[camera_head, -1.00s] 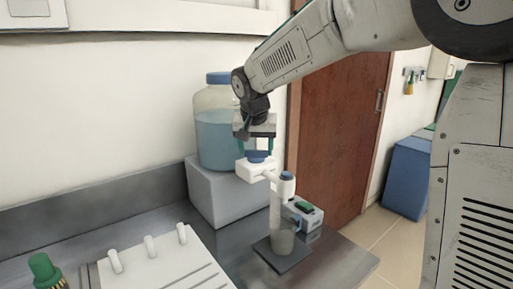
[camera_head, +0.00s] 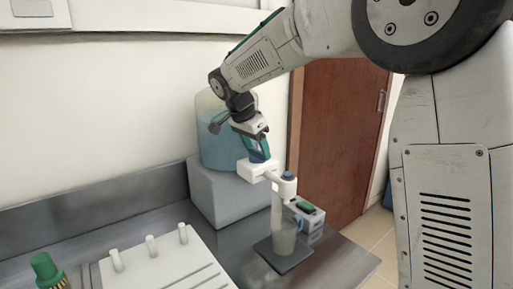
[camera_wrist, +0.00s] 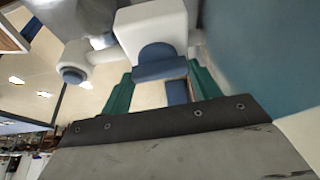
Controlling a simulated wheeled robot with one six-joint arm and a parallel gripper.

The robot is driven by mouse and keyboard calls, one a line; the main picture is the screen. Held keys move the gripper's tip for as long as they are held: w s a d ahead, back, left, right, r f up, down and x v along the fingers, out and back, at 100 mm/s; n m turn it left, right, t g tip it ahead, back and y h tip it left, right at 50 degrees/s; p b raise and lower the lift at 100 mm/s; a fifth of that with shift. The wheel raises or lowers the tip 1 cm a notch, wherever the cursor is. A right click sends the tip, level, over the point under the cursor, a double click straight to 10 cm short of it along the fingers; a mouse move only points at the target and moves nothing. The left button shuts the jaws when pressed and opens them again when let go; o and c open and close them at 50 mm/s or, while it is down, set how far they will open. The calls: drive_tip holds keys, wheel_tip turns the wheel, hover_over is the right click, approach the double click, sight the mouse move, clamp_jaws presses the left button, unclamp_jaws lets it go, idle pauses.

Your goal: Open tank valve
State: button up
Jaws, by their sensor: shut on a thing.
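The tank (camera_head: 215,150), a clear container with blue liquid, stands on a grey block; my arm covers its top. A white valve body (camera_head: 250,170) sticks out at its front right, with a blue valve handle (camera_head: 257,156) on top. My gripper (camera_head: 259,152) is above the valve, shut on the blue handle. In the wrist view, the green fingers of my gripper (camera_wrist: 162,92) lie on both sides of the blue handle (camera_wrist: 158,62), below the white valve body (camera_wrist: 150,22). A white pipe (camera_head: 284,190) with a second blue cap leads down to a clear vessel (camera_head: 284,240).
A brown door (camera_head: 340,140) is behind.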

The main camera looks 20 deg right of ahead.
drive_tip(key=shift+m, duration=0.4)
drive_tip(key=o, duration=1)
drive_tip(key=v, duration=0.8)
drive_tip(key=shift+w, duration=0.1)
